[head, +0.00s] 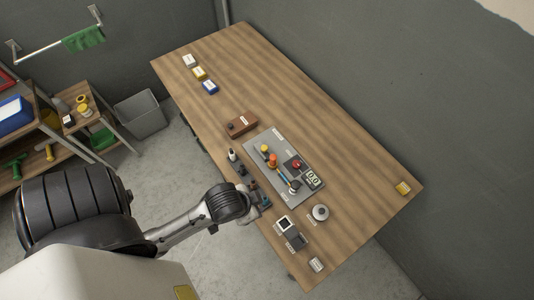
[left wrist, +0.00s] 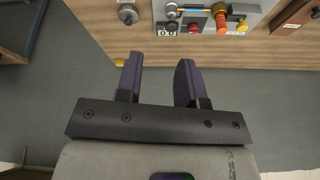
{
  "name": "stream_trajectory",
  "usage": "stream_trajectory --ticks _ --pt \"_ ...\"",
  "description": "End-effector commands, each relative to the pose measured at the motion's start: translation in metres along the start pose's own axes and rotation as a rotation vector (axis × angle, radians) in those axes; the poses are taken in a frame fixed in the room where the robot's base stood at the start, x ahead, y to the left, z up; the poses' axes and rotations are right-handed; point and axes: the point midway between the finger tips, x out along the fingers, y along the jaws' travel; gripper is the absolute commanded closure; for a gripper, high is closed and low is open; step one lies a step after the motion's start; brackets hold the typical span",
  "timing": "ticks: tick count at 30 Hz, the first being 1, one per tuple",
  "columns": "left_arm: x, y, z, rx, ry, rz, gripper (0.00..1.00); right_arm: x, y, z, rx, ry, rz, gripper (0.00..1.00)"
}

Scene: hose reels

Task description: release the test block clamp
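My left arm reaches in from the left in the head view and ends at the table's near edge; its fingers cannot be made out there. In the left wrist view my left gripper (left wrist: 160,60) is open, its two dark purple fingers apart with nothing between them. A grey panel (head: 263,178) carries knobs, a red button (head: 296,164), a small display (head: 313,178) and a lever; part of it shows in the left wrist view (left wrist: 255,18). A dark square fixture with pale blocks (head: 290,232) stands right of my arm. I cannot tell which part is the clamp. My right gripper is not in view.
A brown box (head: 242,124) and a round silver piece (head: 320,212) flank the panel on the wooden table (head: 300,115). Small dark items line the near edge by my wrist. The table's far middle is clear.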

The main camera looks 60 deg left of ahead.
Motion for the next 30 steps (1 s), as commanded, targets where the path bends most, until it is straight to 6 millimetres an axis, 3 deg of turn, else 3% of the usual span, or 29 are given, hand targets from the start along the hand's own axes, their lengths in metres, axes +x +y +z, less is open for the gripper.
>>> stream_trajectory --ticks 6,11,18,21,23,27,30 --pt "0.010 -0.020 -0.080 0.104 0.207 -0.073 0.86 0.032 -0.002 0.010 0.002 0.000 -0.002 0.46" --pt "0.022 -0.023 -0.130 0.232 0.296 -0.129 1.00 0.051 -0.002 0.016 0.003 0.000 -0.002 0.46" --pt "0.071 -0.038 -0.179 0.451 0.268 -0.281 1.00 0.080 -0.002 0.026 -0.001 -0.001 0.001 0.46" --pt "0.107 -0.062 -0.183 0.522 0.159 -0.389 1.00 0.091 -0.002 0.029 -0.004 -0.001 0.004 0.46" --pt "0.131 -0.081 -0.174 0.540 0.062 -0.455 1.00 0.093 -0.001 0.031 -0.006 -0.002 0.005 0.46" --pt "0.176 -0.116 -0.126 0.527 -0.174 -0.565 1.00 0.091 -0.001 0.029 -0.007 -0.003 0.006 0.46" --pt "0.195 -0.130 -0.098 0.467 -0.292 -0.629 1.00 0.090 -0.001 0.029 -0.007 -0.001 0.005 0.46"
